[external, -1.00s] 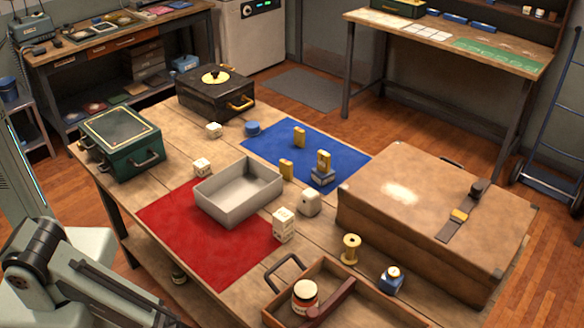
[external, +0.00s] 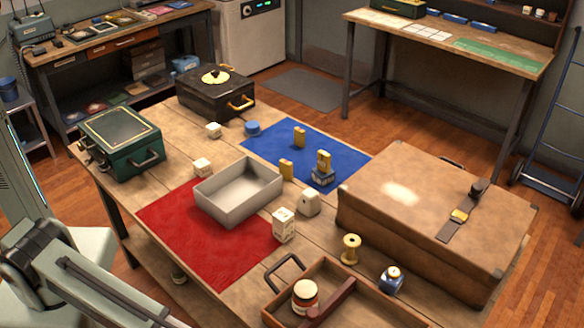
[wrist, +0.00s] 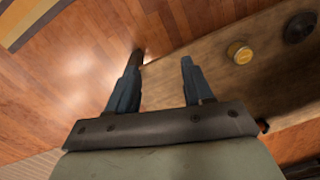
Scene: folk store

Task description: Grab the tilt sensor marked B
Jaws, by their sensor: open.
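I cannot read a letter B on any object, so I cannot tell which one is the tilt sensor. Small yellow upright blocks stand on or at the edge of the blue mat (external: 345,157): one at the back (external: 299,137), one at the near edge (external: 286,169), and one (external: 324,159) on a grey-blue block (external: 323,177). A marked whitish block (external: 284,225) stands by the red mat (external: 190,240), with a plain pale block (external: 308,202) beside it. My gripper (wrist: 162,62) is open and empty in the wrist view, outside the external view.
A grey open bin (external: 240,208) sits mid-table. A large brown case (external: 410,190) fills the right side. A green box (external: 122,145) and black box (external: 215,100) stand at the back left. A wooden tray (external: 375,292) holds a jar. Spool (external: 350,248) stands nearby.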

